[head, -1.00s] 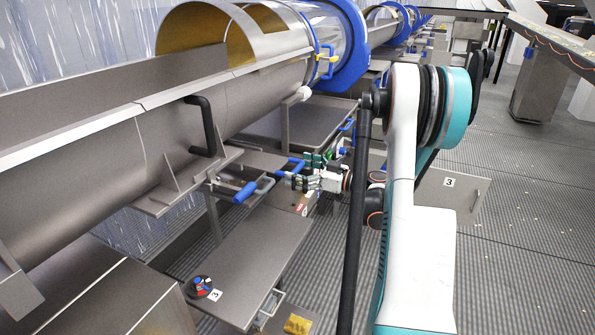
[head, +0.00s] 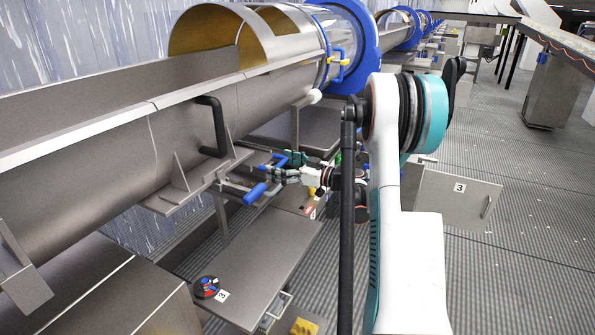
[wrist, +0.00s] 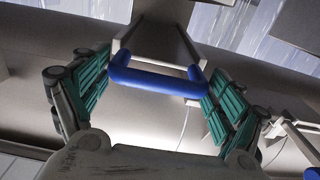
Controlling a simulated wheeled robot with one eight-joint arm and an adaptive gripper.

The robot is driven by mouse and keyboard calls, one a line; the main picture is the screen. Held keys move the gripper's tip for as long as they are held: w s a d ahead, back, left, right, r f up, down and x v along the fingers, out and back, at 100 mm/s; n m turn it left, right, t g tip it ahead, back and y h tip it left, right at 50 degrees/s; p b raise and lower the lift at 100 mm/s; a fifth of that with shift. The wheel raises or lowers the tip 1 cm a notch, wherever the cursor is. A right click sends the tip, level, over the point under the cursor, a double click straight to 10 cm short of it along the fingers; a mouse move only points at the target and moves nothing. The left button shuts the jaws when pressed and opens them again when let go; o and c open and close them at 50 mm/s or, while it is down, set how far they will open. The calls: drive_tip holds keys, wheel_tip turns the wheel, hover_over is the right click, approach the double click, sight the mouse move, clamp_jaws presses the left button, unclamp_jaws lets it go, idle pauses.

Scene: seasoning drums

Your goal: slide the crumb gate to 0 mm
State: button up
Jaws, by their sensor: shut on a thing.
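A blue bar handle (wrist: 155,82) on a grey two-armed bracket sits in the middle of the wrist view. The bracket runs to a flat grey plate beneath the drum, which I take as the crumb gate. My gripper (wrist: 163,68) has its green padded fingers at the two ends of this bar and is shut on it. In the head view my gripper (head: 286,169) is beneath the drum's lower edge, with the blue handle (head: 279,160) partly hidden by the fingers. No millimetre scale is readable.
A second blue handle (head: 254,194) sticks out to the left of my gripper. A steel table (head: 255,255) below carries a round dark dial (head: 205,287). The steel drum (head: 110,185) hangs above, with a black grab handle (head: 213,125). Striped floor is open at right.

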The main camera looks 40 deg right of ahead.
drive_tip(key=shift+w+a, duration=0.25)
drive_tip(key=shift+w, duration=0.35)
drive_tip(key=shift+w+r, duration=0.1)
drive_tip(key=shift+r, duration=0.05)
drive_tip(key=o, duration=1.3)
drive_tip(key=shift+w, duration=0.25)
drive_tip(key=shift+a, duration=0.15)
drive_tip(key=shift+s+d, duration=0.2)
drive_tip(key=shift+s, duration=0.1)
drive_tip(key=v, duration=1.1)
drive_tip(key=shift+s, duration=0.35)
